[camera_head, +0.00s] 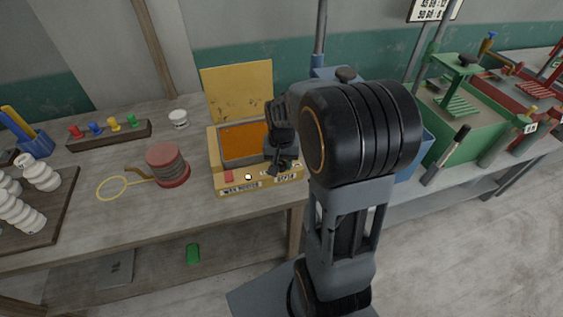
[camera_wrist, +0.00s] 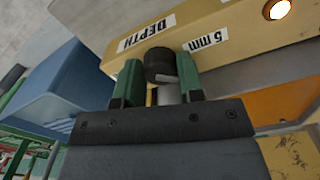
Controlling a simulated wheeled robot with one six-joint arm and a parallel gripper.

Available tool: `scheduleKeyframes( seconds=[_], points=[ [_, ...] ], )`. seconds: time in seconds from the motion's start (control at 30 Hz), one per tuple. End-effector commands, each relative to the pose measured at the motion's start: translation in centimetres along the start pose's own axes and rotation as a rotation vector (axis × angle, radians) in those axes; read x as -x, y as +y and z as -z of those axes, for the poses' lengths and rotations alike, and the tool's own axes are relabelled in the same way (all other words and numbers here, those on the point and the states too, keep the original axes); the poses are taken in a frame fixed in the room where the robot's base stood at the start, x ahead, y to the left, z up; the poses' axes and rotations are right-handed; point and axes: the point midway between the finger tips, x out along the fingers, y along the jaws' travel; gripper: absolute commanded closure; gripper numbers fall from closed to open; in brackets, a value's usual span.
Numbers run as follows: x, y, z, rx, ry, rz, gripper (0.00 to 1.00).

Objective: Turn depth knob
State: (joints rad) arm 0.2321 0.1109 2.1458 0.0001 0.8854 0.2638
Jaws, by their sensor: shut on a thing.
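The depth knob (camera_wrist: 160,66) is a dark round knob with a light pointer mark. It sits on the front of a yellow machine (camera_head: 216,166), between a "DEPTH" label (camera_wrist: 146,32) and a "5 mm" label (camera_wrist: 205,40) in the wrist view. My gripper (camera_wrist: 160,78) has its green fingers on either side of the knob and is shut on it. In the head view my gripper (camera_head: 280,160) is at the machine's front right, and the knob is hidden behind it.
The machine's lid (camera_head: 238,90) stands open over an orange-filled tray (camera_head: 243,138). A red button (camera_head: 229,176) and a lit lamp (camera_head: 248,177) are on its front. A blue bin (camera_wrist: 60,90) stands close beside it. A red stack (camera_head: 167,165) is to the left.

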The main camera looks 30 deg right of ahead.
Motion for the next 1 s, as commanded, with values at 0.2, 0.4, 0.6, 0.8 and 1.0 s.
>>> scheduleKeyframes(
  seconds=[0.2,0.4,0.6,0.8,1.0],
  points=[
    [0.06,0.00,0.04,-0.204,0.001,0.000,0.89],
    [0.06,0.00,0.04,-0.392,0.002,0.001,0.89],
    [0.07,0.00,0.05,-0.566,0.002,0.001,0.89],
    [0.07,0.00,0.05,-0.707,0.002,0.001,0.89],
    [0.07,0.00,0.06,-0.806,0.002,0.001,0.89]
  ],
)
